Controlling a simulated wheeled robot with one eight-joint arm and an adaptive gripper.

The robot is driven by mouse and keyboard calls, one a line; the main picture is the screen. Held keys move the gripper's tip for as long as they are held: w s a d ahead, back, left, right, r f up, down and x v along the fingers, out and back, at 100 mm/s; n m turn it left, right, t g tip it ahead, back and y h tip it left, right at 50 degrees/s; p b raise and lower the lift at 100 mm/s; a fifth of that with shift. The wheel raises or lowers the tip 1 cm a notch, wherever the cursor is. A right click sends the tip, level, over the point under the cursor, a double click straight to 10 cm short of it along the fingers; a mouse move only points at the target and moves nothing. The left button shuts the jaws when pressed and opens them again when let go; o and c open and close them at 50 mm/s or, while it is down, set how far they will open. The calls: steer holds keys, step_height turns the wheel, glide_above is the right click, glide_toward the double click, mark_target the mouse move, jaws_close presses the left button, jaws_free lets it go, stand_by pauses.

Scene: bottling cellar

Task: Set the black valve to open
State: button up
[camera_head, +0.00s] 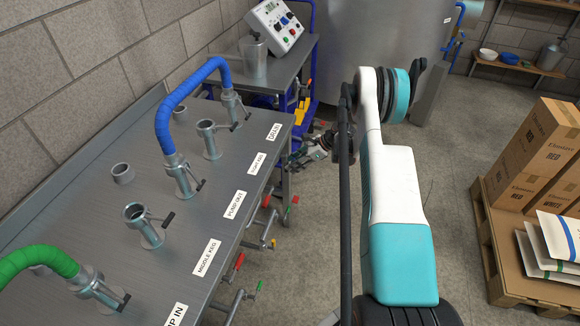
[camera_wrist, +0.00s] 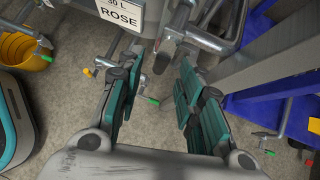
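In the wrist view my gripper (camera_wrist: 160,72) is open, its two teal-padded fingers apart with nothing held between them. A dark, lever-like piece (camera_wrist: 163,56) shows between the fingertips, below a metal pipe (camera_wrist: 205,38); it may be the black valve, but I cannot tell its setting. In the head view my gripper (camera_head: 312,152) is low beside the steel table's right edge, partly hidden by my arm. Short black levers sit on the upright pipe stubs on the table, one on the middle stub (camera_head: 150,230).
The steel table (camera_head: 90,215) carries labels and blue and green hoses (camera_head: 188,88). Valves with red and green handles (camera_head: 268,220) stick out along its right side. A pallet with boxes (camera_head: 540,150) stands right.

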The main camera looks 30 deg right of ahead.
steer(key=v, duration=0.9)
